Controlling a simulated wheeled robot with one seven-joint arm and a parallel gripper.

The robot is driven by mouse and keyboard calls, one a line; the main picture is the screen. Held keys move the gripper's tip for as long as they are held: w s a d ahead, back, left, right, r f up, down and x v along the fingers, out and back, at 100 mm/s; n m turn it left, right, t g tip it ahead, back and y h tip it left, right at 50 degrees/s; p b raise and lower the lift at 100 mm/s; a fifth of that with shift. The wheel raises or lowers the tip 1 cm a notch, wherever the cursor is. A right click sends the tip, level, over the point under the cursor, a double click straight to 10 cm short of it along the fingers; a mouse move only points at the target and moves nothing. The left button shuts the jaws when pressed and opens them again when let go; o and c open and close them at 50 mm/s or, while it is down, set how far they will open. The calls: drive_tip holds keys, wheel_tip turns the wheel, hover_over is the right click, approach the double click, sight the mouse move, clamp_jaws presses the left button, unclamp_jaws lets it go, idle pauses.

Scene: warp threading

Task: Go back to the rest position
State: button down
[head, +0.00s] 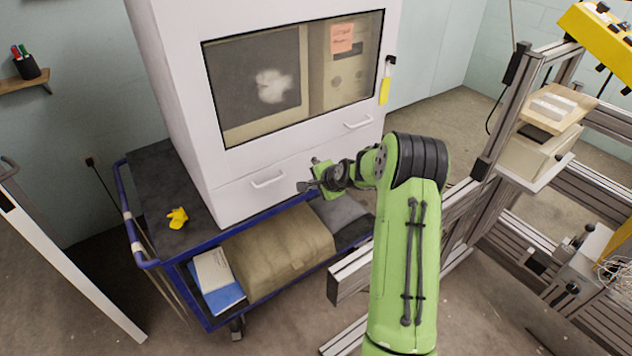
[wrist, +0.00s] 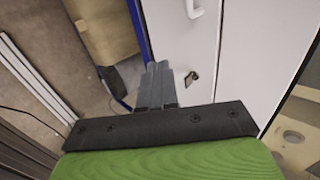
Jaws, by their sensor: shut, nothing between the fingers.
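My gripper (head: 305,187) is at the end of my green arm, in front of the lower part of the white cabinet (head: 190,90) in the head view. Its fingers are together with nothing between them. In the wrist view the closed gripper (wrist: 158,72) points toward the white cabinet front (wrist: 210,60), next to a small metal lock or key. I cannot tell whether the fingertips touch the cabinet.
The cabinet stands on a blue-framed cart (head: 150,190) with a yellow object (head: 177,217) on top. A tan bag (head: 280,250) and a blue book (head: 222,295) lie on its lower shelf. A metal-profile frame (head: 500,130) stands at right. Floor shows front left.

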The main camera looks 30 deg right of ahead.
drive_tip(key=s+a+r+n+g+p, duration=0.1)
drive_tip(key=s+a+r+n, duration=0.3)
drive_tip(key=s+a+r, duration=0.3)
drive_tip(key=s+a+r+n+g+p, duration=0.1)
drive_tip(key=s+a+r+n, duration=0.4)
drive_tip(key=r, duration=0.4)
drive_tip(key=s+a+r+n, duration=0.2)
drive_tip(key=s, duration=0.6)
drive_tip(key=s+a+r+n+g, duration=0.1)
drive_tip(key=s+a+r+n, duration=0.1)
drive_tip(key=s, duration=0.6)
drive_tip(key=s+a+r+n+p, duration=0.1)
drive_tip(key=s+a+r+n, duration=0.1)
drive_tip(key=s, duration=0.7)
drive_tip(key=shift+a+n+g+h, duration=0.4)
drive_tip(key=shift+a+n, duration=0.3)
drive_tip(key=shift+n, duration=0.3)
